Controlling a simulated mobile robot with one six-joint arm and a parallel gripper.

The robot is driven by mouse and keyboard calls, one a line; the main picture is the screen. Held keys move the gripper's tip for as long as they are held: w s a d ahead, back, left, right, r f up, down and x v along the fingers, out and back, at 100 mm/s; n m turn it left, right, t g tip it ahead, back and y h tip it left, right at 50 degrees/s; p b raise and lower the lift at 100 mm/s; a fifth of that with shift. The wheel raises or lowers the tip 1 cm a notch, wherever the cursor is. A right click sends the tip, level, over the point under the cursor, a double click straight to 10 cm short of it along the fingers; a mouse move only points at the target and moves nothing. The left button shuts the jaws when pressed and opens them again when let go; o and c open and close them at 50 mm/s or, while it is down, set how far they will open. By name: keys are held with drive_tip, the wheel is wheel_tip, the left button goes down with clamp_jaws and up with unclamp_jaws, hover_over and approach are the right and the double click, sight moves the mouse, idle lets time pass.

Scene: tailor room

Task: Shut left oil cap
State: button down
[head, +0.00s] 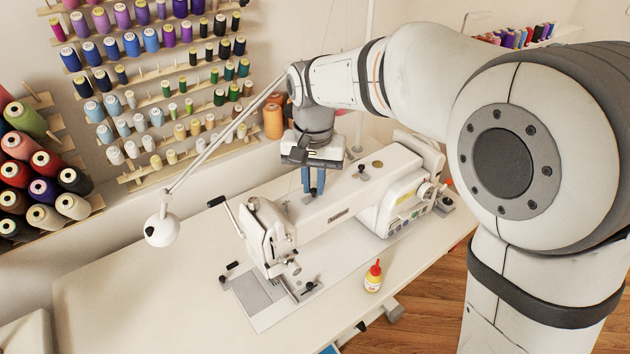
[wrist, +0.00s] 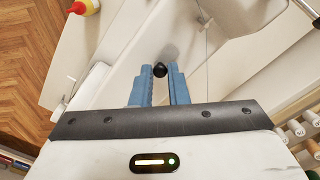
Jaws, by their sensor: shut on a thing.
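The white sewing machine (head: 340,200) stands on the table. My gripper (head: 313,192) points down over the top of its arm, with blue fingers. In the wrist view the fingers (wrist: 160,70) are on either side of a small round black knob (wrist: 160,70), the left oil cap, and are shut on it. Another black knob (head: 362,170) stands on the machine top to the right of my gripper. How far the held cap is tilted cannot be told.
A yellow bottle with a red top (head: 373,276) stands on the table in front of the machine. A white lamp (head: 162,229) on a thin arm is at the left. Thread racks (head: 165,72) line the wall behind. The table's left part is clear.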

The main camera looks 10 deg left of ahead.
sight(314, 190)
drive_tip(key=c, duration=1.4)
unclamp_jaws()
drive_tip(key=shift+c, duration=0.2)
wheel_tip(314, 190, up, 8)
drive_tip(key=shift+f+p, duration=0.1)
drive_tip(key=shift+p, duration=0.25)
drive_tip(key=s+d+t+p, duration=0.1)
drive_tip(key=s+d, duration=0.1)
drive_tip(key=d, duration=0.7)
drive_tip(key=s+d+p, duration=0.1)
drive_tip(key=s+d, duration=0.2)
drive_tip(key=d, duration=0.6)
drive_tip(key=s+d+f+t, duration=0.1)
drive_tip(key=s+d+f, duration=0.4)
drive_tip(key=s+d, duration=0.4)
drive_tip(key=shift+d+f+m+t+p, duration=0.3)
drive_tip(key=shift+d+f+m+p, duration=0.05)
drive_tip(key=shift+d+m+p, duration=0.1)
